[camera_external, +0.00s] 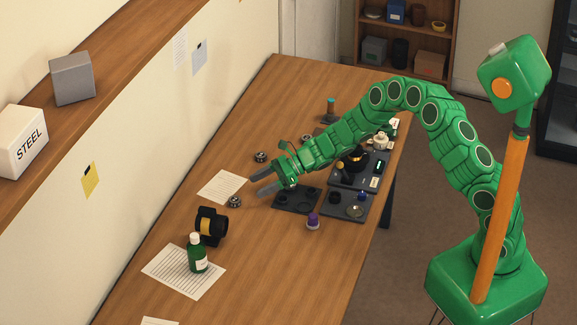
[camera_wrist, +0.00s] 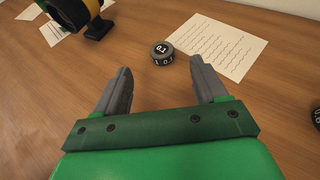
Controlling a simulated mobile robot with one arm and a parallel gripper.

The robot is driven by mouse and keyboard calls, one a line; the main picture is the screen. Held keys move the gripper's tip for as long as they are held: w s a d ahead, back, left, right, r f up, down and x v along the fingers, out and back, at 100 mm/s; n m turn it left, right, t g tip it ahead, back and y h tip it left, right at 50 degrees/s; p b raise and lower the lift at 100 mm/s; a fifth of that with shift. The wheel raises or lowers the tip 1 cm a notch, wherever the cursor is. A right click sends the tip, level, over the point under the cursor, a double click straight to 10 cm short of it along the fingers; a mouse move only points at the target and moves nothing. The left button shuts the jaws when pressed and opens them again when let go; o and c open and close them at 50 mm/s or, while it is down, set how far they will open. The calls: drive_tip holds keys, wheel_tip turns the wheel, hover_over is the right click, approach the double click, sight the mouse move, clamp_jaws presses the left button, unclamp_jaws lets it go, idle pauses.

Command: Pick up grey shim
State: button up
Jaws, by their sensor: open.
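A small round dark grey piece marked "0.1" (camera_wrist: 161,52) lies on the table just beyond my fingertips in the wrist view. I cannot tell for certain that it is the grey shim. It also shows in the external view (camera_external: 234,202), left of and below my fingers. My gripper (camera_external: 256,187) is open and empty, its two grey fingers spread above the table. In the wrist view, the gap between my fingertips (camera_wrist: 160,68) is in line with the round piece, and neither finger touches it.
A lined paper sheet (camera_wrist: 216,45) lies right of the piece. A black and yellow device (camera_external: 210,226) and a green bottle (camera_external: 197,254) stand nearer the front. Similar round pieces (camera_external: 261,157) lie farther back. Dark trays (camera_external: 283,203) and a purple-topped item (camera_external: 313,221) are at right.

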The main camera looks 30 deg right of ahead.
sight(236, 198)
drive_tip(key=shift+w+a+f, duration=0.15)
drive_tip(key=shift+a+f, duration=0.1)
drive_tip(key=shift+f, duration=0.05)
drive_tip(key=shift+x, duration=1)
drive_tip(key=x, duration=0.3)
drive_tip(key=shift+f, duration=0.3)
drive_tip(key=shift+x, duration=1)
drive_tip(key=shift+r, duration=0.1)
drive_tip(key=c, duration=1.2)
